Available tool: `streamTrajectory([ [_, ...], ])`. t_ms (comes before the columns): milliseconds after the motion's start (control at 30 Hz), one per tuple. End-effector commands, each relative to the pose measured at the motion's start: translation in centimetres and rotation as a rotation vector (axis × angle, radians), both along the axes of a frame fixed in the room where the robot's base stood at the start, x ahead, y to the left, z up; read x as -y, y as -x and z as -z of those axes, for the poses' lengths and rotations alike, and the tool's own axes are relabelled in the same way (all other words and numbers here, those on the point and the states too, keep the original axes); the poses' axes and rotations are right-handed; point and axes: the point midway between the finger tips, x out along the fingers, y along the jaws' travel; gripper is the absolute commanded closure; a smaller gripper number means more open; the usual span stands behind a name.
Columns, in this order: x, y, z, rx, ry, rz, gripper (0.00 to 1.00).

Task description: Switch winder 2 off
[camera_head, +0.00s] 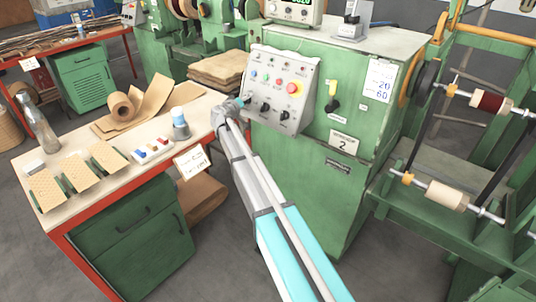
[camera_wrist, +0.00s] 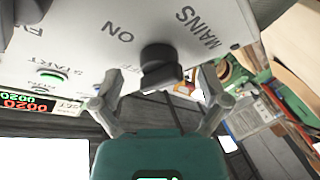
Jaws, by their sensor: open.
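Winder 2 is the green machine (camera_head: 335,190) with a "2" plate on its front. Its light grey control panel (camera_head: 302,62) carries lamps, black knobs and a red button on yellow. In the wrist view the panel (camera_wrist: 85,30) appears upside down, and a black rotary knob (camera_wrist: 160,66) sits below the word MAINS. ON is printed beside it; another label there is partly hidden. My gripper (camera_wrist: 162,80) is open, its fingers on either side of the knob, with no clear contact. In the head view my gripper (camera_head: 239,104) is at the panel's lower left edge.
A red-edged workbench (camera_head: 70,222) with paper rolls, boards and a bottle stands close on the left. Spool shafts (camera_head: 445,195) stick out at the right. A green-lit START button (camera_wrist: 50,75) is near the knob.

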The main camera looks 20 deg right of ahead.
Motion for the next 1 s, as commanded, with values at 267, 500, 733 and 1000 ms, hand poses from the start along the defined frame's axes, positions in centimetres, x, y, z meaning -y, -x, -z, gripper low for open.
streamTrajectory([
  [267,0.0,-0.07,0.12,0.115,-0.083,0.058,0.06],
  [500,0.02,-0.09,0.08,0.221,-0.16,0.111,0.06],
  [733,0.01,-0.08,0.05,0.327,-0.237,0.165,0.06],
  [1000,-0.02,-0.09,0.02,0.459,-0.334,0.231,0.06],
])
